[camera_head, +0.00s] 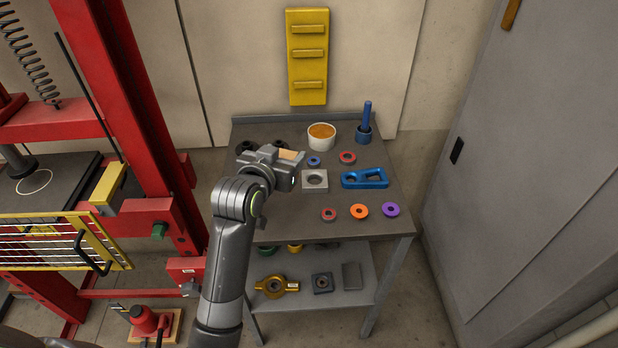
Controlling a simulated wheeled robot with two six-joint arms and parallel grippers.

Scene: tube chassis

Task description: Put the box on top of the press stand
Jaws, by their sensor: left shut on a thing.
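My left gripper (286,168) is over the back left part of the grey work table, shut on a small box (289,155). Only a tan upper face of the box shows; the gripper hides the rest. I cannot tell whether the box touches the table. The red press stand (130,100) is at the left, with a dark flat plate (62,185) under its ram. A yellow block (108,187) sits at the plate's right side. My right gripper is not in view.
On the table (290,228) are a white tub (321,136), a blue post (365,125), a blue bracket (364,178), a grey square block (315,181) and several coloured rings. A yellow barred guard (60,245) fronts the press. A grey door (530,150) stands right.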

